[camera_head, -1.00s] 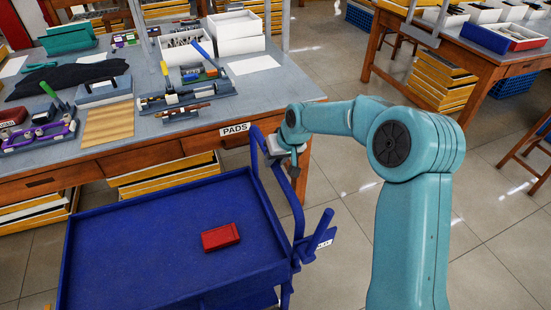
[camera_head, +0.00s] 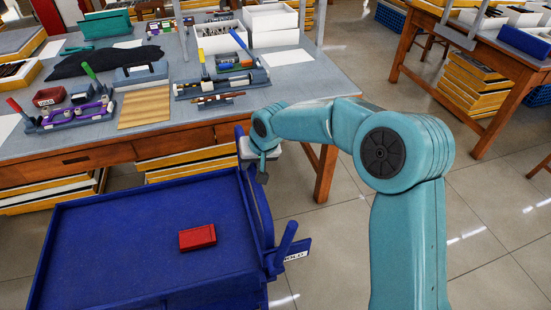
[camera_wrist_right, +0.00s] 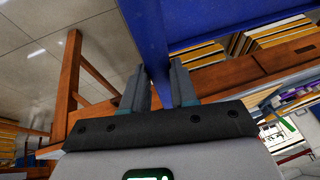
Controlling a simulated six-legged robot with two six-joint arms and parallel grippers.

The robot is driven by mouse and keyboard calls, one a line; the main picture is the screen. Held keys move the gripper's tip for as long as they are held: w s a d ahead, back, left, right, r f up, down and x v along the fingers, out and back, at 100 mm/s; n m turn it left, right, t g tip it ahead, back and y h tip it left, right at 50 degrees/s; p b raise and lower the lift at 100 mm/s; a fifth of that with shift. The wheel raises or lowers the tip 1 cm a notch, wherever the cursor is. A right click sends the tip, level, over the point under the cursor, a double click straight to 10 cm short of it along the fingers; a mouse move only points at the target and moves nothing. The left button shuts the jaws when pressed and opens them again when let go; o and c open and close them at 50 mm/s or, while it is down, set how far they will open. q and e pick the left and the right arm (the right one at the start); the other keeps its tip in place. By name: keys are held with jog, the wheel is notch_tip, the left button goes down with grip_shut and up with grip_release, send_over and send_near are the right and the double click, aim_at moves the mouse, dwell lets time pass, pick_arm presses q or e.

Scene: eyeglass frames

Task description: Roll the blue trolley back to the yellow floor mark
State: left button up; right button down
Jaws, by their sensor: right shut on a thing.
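The blue trolley (camera_head: 130,240) stands in front of the workbench in the head view, with its flat tray up. A red box (camera_head: 197,237) lies on the tray. The trolley's upright handle frame (camera_head: 258,205) is at its right side. My right gripper (camera_head: 257,165) is at the top of this handle, shut on it. In the right wrist view the blue handle bar (camera_wrist_right: 152,50) runs between the two fingers (camera_wrist_right: 157,88). The arm hides part of the handle's top. My left gripper does not show. I see no yellow floor mark.
A second bench (camera_head: 490,65) stands at the back right. The tiled floor (camera_head: 500,230) right of my arm is clear.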

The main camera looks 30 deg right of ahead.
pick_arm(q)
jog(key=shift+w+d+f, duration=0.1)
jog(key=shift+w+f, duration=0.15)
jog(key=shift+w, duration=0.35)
pick_arm(e)
jog(key=w+a, duration=0.2)
jog(key=a, duration=0.9)
jog(key=w+a, duration=0.3)
jog(key=a, duration=0.8)
jog(key=shift+w+a, duration=0.15)
jog(key=c, duration=0.9)
grip_release()
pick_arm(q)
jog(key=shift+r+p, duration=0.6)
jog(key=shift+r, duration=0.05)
pick_arm(e)
jog(key=v, duration=1.6)
jog(key=shift+r, duration=0.1)
